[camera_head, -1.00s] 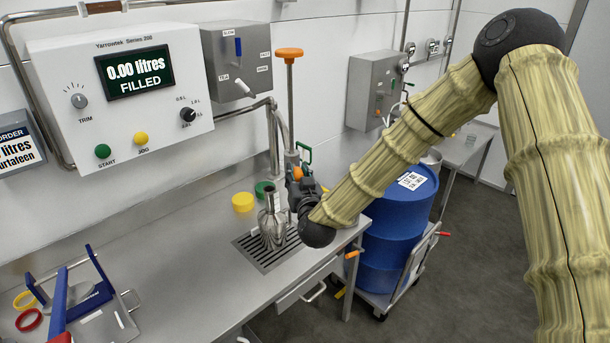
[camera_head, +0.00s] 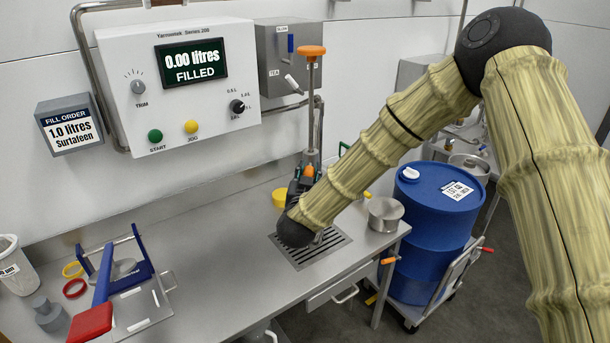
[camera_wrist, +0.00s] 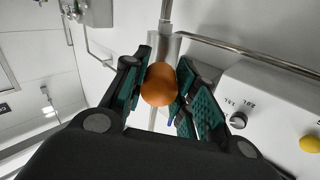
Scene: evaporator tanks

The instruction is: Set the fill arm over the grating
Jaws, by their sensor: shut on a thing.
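The fill arm is an upright metal tube (camera_head: 311,105) with an orange cap (camera_head: 312,51) on top, behind the steel bench. My gripper (camera_head: 310,168) is shut on an orange knob low on this tube. In the wrist view the fingers close on both sides of the orange knob (camera_wrist: 158,84), with metal pipe behind it. The slotted grating (camera_head: 325,246) lies in the bench top, partly covered by my wrist. The tube's outlet is hidden, so I cannot tell whether it is over the grating. The metal bottle is hidden behind my arm.
The control box (camera_head: 180,85) reads 0.00 litres filled. A fill order sign (camera_head: 70,125) stands left of it. A metal pot (camera_head: 385,214) is right of the grating, a blue drum (camera_head: 435,220) beyond the bench. A blue-handled device (camera_head: 115,275) is front left.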

